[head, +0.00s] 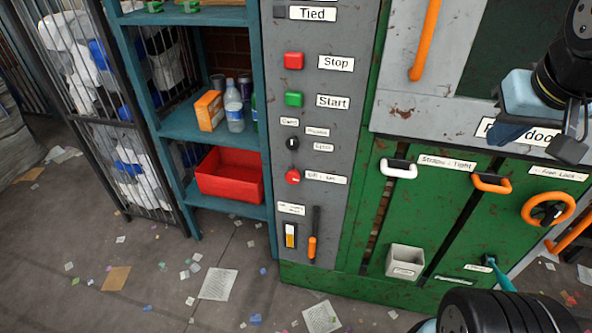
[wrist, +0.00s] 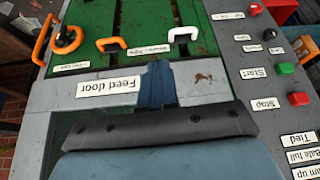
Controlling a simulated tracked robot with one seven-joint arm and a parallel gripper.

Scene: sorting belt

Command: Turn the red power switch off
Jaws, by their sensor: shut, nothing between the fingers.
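The red power switch (head: 293,176) is a small round red knob low on the grey control panel (head: 345,90), beside a label that seems to read Off and On. In the wrist view, which is upside down, the red switch (wrist: 255,10) shows at the top right. My gripper (head: 572,145) is at the right of the head view, in front of the feed door, well to the right of and above the switch. It also shows in the wrist view (wrist: 156,82), shut and empty. The switch's exact setting is too small to tell.
Above the switch are a black selector knob (head: 292,143), a green Start button (head: 294,99) and a red Stop button (head: 294,61). An orange-handled lever (head: 313,245) is below right. A shelf with a red bin (head: 230,176) stands left. Orange handles project from the green machine.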

